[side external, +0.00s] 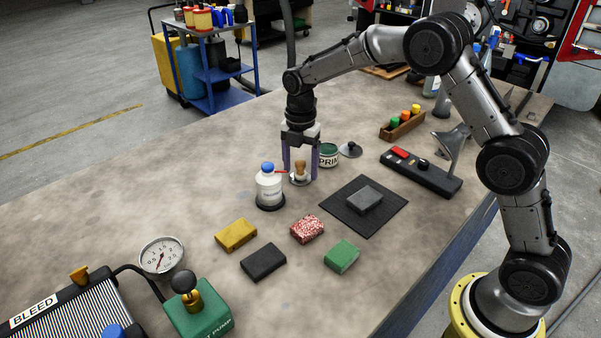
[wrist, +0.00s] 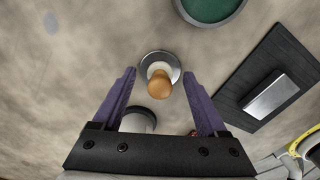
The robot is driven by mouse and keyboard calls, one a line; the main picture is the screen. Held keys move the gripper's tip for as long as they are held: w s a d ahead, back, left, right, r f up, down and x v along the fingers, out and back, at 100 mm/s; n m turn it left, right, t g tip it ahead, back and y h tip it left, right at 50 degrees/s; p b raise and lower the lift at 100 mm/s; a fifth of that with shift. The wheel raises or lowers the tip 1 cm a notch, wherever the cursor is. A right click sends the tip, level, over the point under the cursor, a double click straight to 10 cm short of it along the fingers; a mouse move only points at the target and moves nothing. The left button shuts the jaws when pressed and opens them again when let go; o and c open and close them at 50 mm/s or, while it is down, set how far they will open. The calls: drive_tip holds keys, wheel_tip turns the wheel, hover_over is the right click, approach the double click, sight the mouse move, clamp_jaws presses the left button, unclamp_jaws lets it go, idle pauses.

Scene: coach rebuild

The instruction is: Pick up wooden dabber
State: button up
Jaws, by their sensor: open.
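The wooden dabber (side external: 300,169) stands upright on a small round metal dish on the table. In the wrist view its rounded tan top (wrist: 160,86) shows between and a little beyond the fingertips. My gripper (side external: 301,176) points down over the dabber, with its purple fingers on either side of it. In the wrist view my gripper (wrist: 159,72) is open, and a gap shows between each finger and the dabber. Nothing is held. The dabber's lower part is partly hidden in both views.
A white bottle with a blue cap (side external: 269,185) stands close to the left of my gripper. A green-filled tin (side external: 328,155) is close on the right. A black mat (side external: 341,207) bears a grey block (side external: 365,200). Several coloured blocks lie in front, including a yellow one (side external: 236,234).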

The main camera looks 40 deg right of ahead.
sight(300, 161)
clamp_jaws()
idle(0.3)
drive_tip(key=shift+r, duration=0.45)
wheel_tip(300, 161, up, 2)
drive_tip(key=shift+r, duration=0.1)
drive_tip(key=s+r, duration=1)
drive_tip(key=s, duration=0.4)
drive_tip(key=shift+d, duration=0.3)
